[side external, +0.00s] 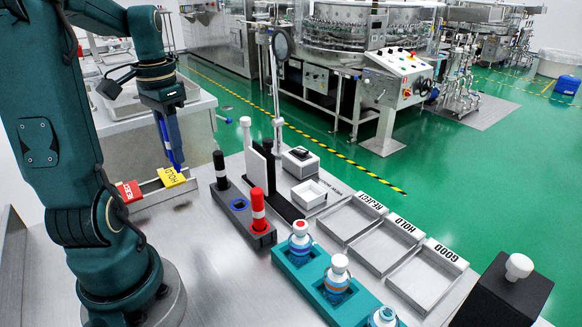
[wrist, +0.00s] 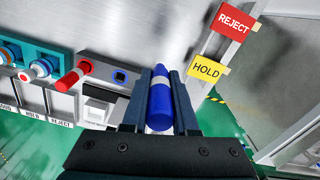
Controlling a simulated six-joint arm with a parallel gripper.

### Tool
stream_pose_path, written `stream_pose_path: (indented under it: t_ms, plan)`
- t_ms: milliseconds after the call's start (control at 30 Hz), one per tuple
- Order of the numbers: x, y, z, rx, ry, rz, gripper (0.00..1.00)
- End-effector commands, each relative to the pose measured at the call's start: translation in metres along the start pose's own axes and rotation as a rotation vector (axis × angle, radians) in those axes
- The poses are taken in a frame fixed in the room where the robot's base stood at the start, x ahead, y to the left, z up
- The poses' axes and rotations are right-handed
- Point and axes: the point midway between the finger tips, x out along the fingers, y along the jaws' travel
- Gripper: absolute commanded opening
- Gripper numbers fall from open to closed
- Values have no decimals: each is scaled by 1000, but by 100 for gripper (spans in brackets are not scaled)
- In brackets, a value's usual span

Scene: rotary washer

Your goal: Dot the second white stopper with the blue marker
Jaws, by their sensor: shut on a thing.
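My gripper (side external: 164,98) is shut on the blue marker (side external: 173,143), which hangs upright below it, slightly tilted, over the left part of the bench. In the wrist view the blue marker (wrist: 160,105) lies between the two fingers of my gripper (wrist: 160,74). The teal rack (side external: 285,267) holds several vials in a row. The middle vial carries the second white stopper (side external: 339,262). The near vial (side external: 383,317) is cut off by the picture edge. My gripper is well away from the rack.
The marker holder (side external: 262,240) has a red marker (side external: 258,210), a black marker (side external: 220,170) and an empty slot between them. Yellow HOLD (side external: 171,177) and red REJECT (side external: 129,191) cards stand below the blue marker. Three open trays (side external: 428,282) lie right of the rack.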

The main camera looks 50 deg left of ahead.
Motion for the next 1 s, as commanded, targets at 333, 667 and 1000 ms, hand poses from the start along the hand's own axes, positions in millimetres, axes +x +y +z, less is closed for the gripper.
stream_pose_path:
  t_ms: [333,667,1000]
  plan:
    - [-15,-4,3,0,2,-2,0]
    - [-28,-4,3,0,2,-2,0]
    - [-40,-4,2,0,2,-2,0]
